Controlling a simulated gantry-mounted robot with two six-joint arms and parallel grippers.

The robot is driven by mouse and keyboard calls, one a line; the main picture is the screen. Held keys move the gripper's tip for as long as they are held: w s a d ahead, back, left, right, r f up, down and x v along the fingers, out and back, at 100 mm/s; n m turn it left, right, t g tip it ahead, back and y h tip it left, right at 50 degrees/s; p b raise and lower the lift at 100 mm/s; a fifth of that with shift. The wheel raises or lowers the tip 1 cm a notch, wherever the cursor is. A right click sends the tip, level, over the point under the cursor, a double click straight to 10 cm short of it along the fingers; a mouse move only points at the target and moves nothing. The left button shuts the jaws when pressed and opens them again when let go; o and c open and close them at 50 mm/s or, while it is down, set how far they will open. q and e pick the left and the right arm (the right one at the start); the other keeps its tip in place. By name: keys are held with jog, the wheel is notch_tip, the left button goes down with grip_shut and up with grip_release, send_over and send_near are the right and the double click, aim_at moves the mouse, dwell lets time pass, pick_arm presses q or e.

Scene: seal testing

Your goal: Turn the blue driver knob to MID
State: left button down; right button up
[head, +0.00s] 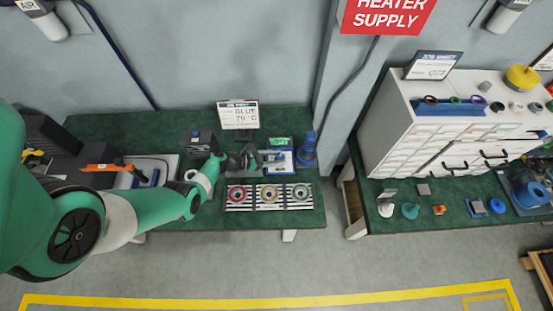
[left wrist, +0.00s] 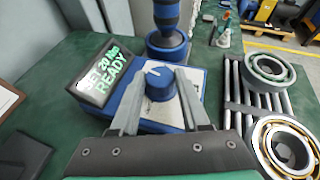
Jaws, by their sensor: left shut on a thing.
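The blue driver knob (left wrist: 160,86) sits on top of a blue and white driver unit (left wrist: 128,112), with a white pointer line on its top pointing to the upper left. Any scale marks around it are too small to read. The unit's tilted display (left wrist: 104,72) reads "SET 20 Nm READY". My left gripper (left wrist: 160,80) has one finger on each side of the knob and is shut on it. In the head view, my left gripper (head: 268,158) reaches the unit (head: 283,165) from the left and hides the knob. My right gripper is not in view.
A dark blue upright driver (head: 307,146) stands just right of the unit. Three bearings sit on striped racks in front, including a red one (head: 268,195). A white drawer cabinet (head: 440,140) stands on the right bench.

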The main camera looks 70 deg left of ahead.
pick_arm(q)
jog(key=shift+r, duration=0.15)
dwell(0.3)
jog(key=shift+c, duration=1.9)
grip_release()
jog(key=p+v, duration=0.4)
jog(key=v, duration=0.7)
jog(key=shift+a, duration=0.2)
jog(key=shift+s, duration=0.3)
